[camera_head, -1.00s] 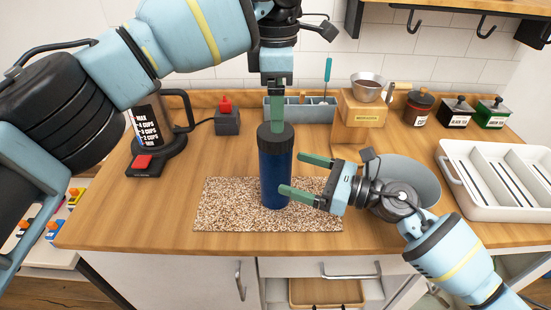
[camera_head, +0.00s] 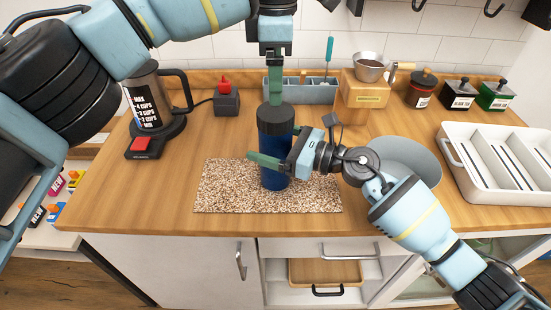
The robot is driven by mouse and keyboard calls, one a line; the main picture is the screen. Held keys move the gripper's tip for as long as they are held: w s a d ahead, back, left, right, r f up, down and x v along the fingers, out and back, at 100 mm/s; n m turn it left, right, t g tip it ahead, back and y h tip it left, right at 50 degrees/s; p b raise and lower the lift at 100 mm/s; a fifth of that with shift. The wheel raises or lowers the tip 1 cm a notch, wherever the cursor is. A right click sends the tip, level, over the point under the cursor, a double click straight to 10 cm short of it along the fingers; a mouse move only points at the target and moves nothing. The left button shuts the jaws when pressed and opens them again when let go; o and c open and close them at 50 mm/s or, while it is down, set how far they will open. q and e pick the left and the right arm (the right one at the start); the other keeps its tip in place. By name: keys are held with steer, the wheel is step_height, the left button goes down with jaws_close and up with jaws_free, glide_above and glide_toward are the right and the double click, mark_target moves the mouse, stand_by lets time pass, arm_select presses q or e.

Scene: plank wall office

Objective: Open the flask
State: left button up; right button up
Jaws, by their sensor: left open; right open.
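The blue flask (camera_head: 275,163) with its black lid (camera_head: 275,119) stands upright on a speckled mat (camera_head: 225,190) at the middle of the counter. My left gripper (camera_head: 275,95) points straight down just above the lid, with its fingers seen edge-on; I cannot tell if they touch the lid. My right gripper (camera_head: 275,158) comes in from the right at the flask's body. It is open, and one green finger shows across the front of the flask.
A kettle (camera_head: 147,97) on a base and a red-buttoned box (camera_head: 226,100) stand at the left. A grey caddy (camera_head: 310,92), a wooden stand (camera_head: 366,92) and jars (camera_head: 421,92) line the back. A grey bowl (camera_head: 415,158) and a white divided tray (camera_head: 500,190) are at the right.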

mark_target(276, 111)
steer(key=shift+w+a, duration=0.2)
steer(key=shift+a, duration=0.15)
jaws_close()
arm_select(q)
steer(key=m, duration=1.1)
steer(key=shift+m, duration=0.3)
steer(key=m, duration=1.1)
steer(key=shift+f, duration=0.1)
steer(key=shift+f, duration=3.9)
